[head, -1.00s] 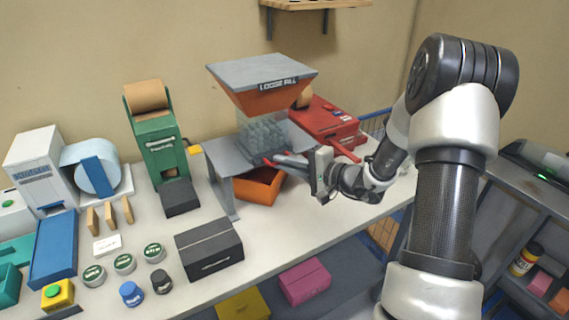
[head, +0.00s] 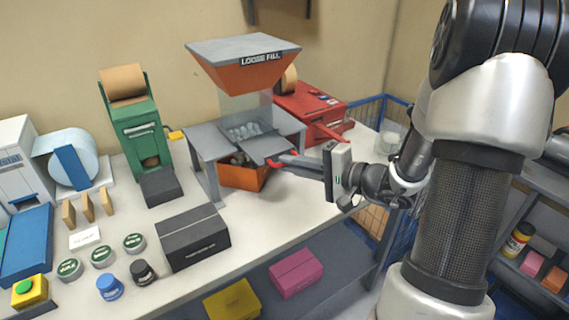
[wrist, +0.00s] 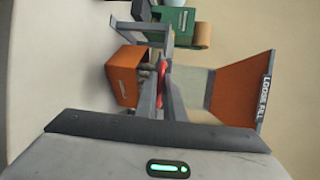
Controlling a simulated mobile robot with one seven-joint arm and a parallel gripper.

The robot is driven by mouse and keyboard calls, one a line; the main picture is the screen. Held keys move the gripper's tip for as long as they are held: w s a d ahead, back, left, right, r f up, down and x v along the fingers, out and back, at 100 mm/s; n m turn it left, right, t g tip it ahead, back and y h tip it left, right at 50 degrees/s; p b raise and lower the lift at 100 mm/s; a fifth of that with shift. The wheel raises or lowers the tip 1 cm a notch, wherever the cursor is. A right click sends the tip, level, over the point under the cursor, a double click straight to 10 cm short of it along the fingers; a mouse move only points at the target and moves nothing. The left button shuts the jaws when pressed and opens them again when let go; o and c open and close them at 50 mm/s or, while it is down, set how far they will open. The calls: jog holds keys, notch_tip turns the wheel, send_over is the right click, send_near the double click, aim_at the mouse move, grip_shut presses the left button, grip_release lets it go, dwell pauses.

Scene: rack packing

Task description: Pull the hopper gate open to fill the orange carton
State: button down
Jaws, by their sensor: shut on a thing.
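The loose-fill hopper (head: 245,76) has a grey lid, an orange funnel and a clear chute above a grey stand. Its grey gate plate (head: 266,146) is drawn out toward my gripper, with a red handle at its front. My gripper (head: 284,160) is shut on the red handle, which also shows in the wrist view (wrist: 162,82). The orange carton (head: 243,178) stands under the stand, with pale fill visible at its opening. It also shows in the wrist view (wrist: 123,78). Some fill (head: 245,131) remains at the chute's bottom. The carton's inside is partly hidden by the stand.
A red machine (head: 308,108) stands right of the hopper and a green paper dispenser (head: 135,120) left of it. A black box (head: 193,237) sits in front on the white bench. A blue-framed wire basket (head: 378,106) stands at the bench's right end.

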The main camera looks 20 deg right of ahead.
jog(key=c, duration=1.9)
grip_release()
jog(key=shift+o, duration=0.2)
jog(key=shift+d, duration=0.1)
jog(key=v, duration=1.7)
jog(key=shift+s, duration=0.1)
